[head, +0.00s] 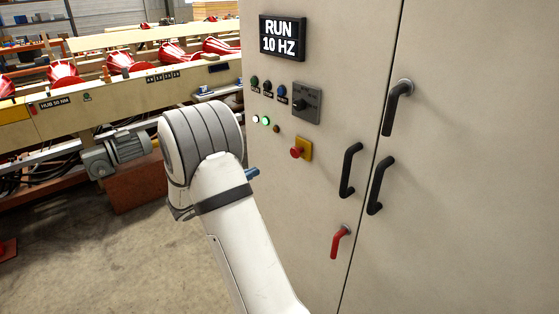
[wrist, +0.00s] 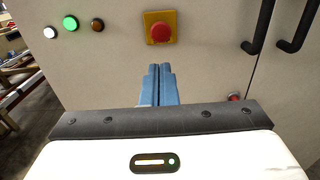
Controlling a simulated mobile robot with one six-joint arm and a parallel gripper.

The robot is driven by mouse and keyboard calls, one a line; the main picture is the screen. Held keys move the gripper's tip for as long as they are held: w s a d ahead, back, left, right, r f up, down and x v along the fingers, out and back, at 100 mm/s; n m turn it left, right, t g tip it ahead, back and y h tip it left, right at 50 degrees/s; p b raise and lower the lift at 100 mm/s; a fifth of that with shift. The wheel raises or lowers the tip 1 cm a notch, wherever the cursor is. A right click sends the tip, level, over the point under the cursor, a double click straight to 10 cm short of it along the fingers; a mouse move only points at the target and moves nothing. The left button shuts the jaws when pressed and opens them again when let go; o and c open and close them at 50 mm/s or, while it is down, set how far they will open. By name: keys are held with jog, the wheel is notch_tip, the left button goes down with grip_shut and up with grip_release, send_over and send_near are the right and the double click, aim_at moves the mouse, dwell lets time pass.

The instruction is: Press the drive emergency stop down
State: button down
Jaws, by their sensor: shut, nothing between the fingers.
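The drive emergency stop is a red mushroom button (head: 297,152) on a yellow plate (head: 306,146), set on the front of a beige cabinet. In the wrist view the red button (wrist: 161,32) sits at the top centre, just beyond my fingertips. My gripper (wrist: 159,68) has blue fingers that are shut together and empty, pointing toward the cabinet below the button. A gap shows between the fingertips and the button in the wrist view. In the head view only a bit of blue finger (head: 252,173) shows past my white arm, left of and below the button.
The cabinet (head: 470,180) carries a "RUN 10 HZ" display (head: 282,38), a rotary switch (head: 306,101), small buttons, a lit green lamp (head: 265,121), black handles (head: 350,170) and a red handle (head: 340,241). A conveyor line with a motor (head: 117,148) stands at left. Floor is clear.

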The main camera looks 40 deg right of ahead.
aim_at(293, 154)
jog(key=d+p, duration=0.1)
jog(key=d, duration=0.3)
jog(key=d+p, duration=0.1)
jog(key=d, duration=0.3)
jog(key=w+d+p, duration=0.1)
jog(key=d+p, duration=0.1)
jog(key=d, duration=0.2)
jog(key=shift+d+r, duration=0.1)
jog(key=shift+d, duration=0.85)
